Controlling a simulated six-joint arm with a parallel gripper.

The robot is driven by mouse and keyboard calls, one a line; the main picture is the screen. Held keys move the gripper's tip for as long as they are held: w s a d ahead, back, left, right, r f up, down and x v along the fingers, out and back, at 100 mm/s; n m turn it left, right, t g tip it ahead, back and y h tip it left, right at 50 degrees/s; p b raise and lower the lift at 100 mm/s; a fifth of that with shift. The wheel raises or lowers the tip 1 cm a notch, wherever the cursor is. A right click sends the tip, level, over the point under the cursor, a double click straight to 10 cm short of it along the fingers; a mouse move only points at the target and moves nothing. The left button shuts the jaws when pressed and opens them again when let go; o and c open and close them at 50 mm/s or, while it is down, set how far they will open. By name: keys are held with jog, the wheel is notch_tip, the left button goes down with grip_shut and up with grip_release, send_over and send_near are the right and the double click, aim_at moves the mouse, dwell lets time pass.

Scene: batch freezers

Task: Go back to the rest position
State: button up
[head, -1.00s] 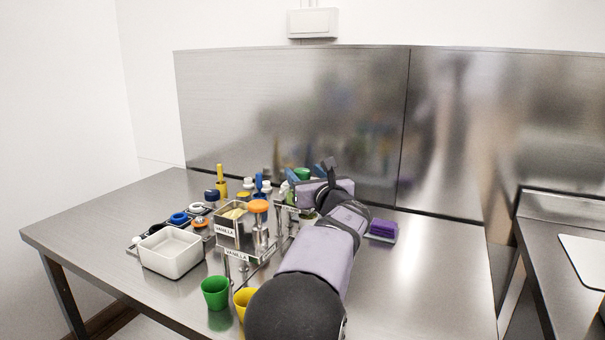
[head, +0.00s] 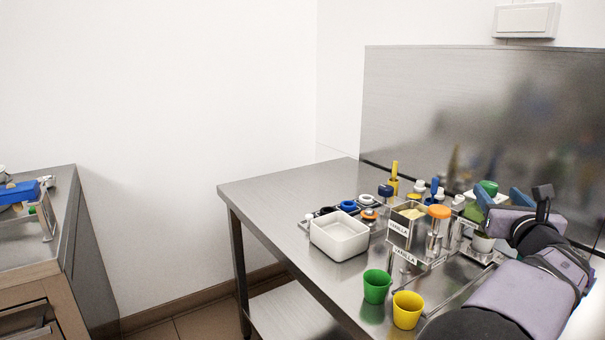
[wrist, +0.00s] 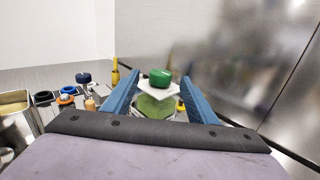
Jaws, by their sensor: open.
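My gripper (head: 492,198) is at the right of the head view, over the back part of the steel table, with my arm reaching in from the lower right. In the wrist view, the two blue fingers (wrist: 157,100) stand wide apart with nothing held between them. Beyond and between them is a green-topped item (wrist: 160,77) on a white square piece, with a green body below. The same green top shows in the head view (head: 488,187), partly behind the fingers. I cannot tell the exact gap between it and the fingers.
A white tub (head: 339,243), a green cup (head: 376,288) and a yellow cup (head: 407,312) stand near the front edge. A steel rack with vanilla labels (head: 405,233) and an orange-capped item (head: 439,212) are left of my arm. The table's left end (head: 270,195) is clear.

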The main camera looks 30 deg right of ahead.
jog(key=w+a+r+m+g+y+p, duration=0.1)
jog(key=w+a+r+m+p, duration=0.35)
jog(key=w+p, duration=0.2)
jog(key=w+a+r+m+p, duration=0.4)
jog(key=w+m+p, duration=0.1)
jog(key=w+p, duration=0.15)
jog(key=w+a+f+m+g+y+p, duration=0.15)
jog(key=w+a+f+m+p, duration=0.25)
jog(key=a, duration=0.4)
jog(key=w+a+f+m+g+y+p, duration=0.1)
jog(key=w+a+f+m+y+p, duration=0.25)
jog(key=a, duration=0.45)
jog(key=s+a+f+m+g+y+p, duration=0.2)
jog(key=a+p, duration=0.1)
jog(key=a, duration=0.5)
jog(key=s+a+f+m+g+y+p, duration=0.2)
jog(key=a+f+m+p, duration=0.1)
jog(key=a, duration=0.5)
jog(key=s+a+f+m+g+y+p, duration=0.2)
jog(key=s+a+m+g+y+p, duration=0.1)
jog(key=s+a, duration=1.1)
jog(key=a+m+g+p, duration=0.1)
jog(key=g+p, duration=0.1)
jog(key=shift+s+a+m+p, duration=0.3)
jog(key=shift+a+m+p, duration=0.05)
jog(key=shift+m+p, duration=0.05)
